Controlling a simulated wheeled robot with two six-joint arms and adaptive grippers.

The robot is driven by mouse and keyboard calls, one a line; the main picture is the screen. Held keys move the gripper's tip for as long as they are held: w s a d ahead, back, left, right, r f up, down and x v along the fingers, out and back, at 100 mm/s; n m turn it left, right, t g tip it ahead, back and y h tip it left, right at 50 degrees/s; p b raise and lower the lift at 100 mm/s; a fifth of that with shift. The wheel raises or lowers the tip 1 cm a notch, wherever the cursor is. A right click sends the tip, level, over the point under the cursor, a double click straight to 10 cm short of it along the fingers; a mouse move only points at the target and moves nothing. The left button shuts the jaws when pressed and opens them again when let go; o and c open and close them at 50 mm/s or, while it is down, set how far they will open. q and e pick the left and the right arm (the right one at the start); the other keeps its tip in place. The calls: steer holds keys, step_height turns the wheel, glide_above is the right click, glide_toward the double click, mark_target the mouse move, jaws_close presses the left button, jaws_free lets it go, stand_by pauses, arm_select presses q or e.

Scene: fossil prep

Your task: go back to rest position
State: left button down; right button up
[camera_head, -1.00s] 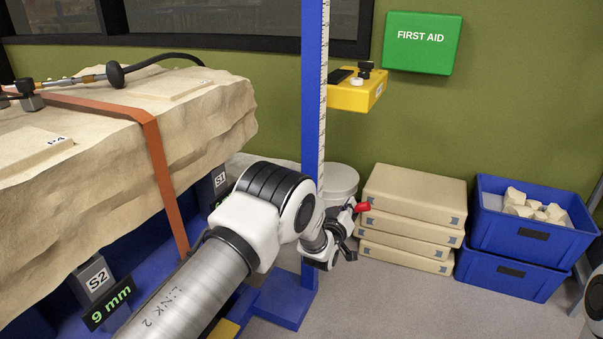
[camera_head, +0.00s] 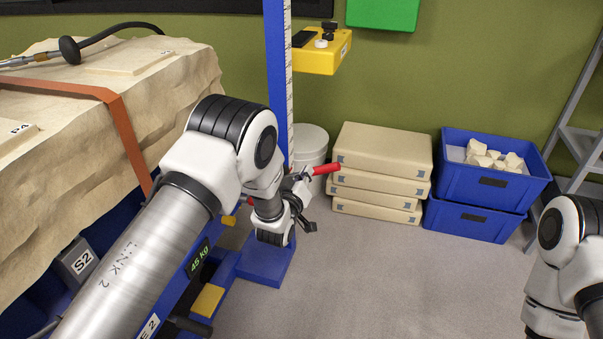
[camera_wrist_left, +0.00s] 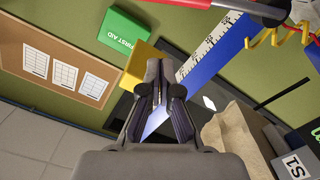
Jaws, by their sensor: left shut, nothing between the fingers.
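My left arm comes in from the lower left in the head view, its wrist bent down in front of the blue post (camera_head: 276,90). My left gripper (camera_head: 309,227) is dark and small there, partly hidden by its own wrist, with no object visible in it. In the left wrist view its two dark fingers (camera_wrist_left: 161,88) are together and empty, in front of a yellow box and the ruled post. My right arm (camera_head: 565,255) shows at the right edge; its gripper is out of view.
A strapped stone block (camera_head: 170,85) fills the left. A red handle (camera_head: 326,168) shows close beside my left wrist. Stacked tan slabs (camera_head: 383,150), blue crates (camera_head: 484,220) and a white bucket (camera_head: 311,140) stand by the wall. The grey floor at centre right is clear.

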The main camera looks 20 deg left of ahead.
arm_select(q)
steer(key=shift+s+a+r, duration=0.1)
steer(key=shift+s, duration=0.5)
steer(key=shift+s+a+r, duration=0.1)
steer(key=shift+s, duration=0.45)
steer(key=s+a+f+n+g+y, duration=0.1)
steer(key=s+a+f+g, duration=0.25)
steer(key=s+f, duration=0.55)
steer(key=s+a+f+m+g, duration=0.15)
steer(key=s+f+g, duration=0.25)
steer(key=s+f, duration=0.55)
steer(key=s+a+f+m+g, duration=0.15)
steer(key=s+f+g, duration=0.4)
steer(key=s, duration=0.75)
steer(key=s+m+g, duration=0.2)
steer(key=s+g, duration=0.2)
steer(key=s, duration=0.9)
step_height(320, 180, up, 20)
steer(key=m+p, duration=0.1)
steer(key=p, duration=1.9)
steer(key=shift+s+a+g, duration=0.15)
steer(key=shift+s+g, duration=0.15)
steer(key=shift+s, duration=0.15)
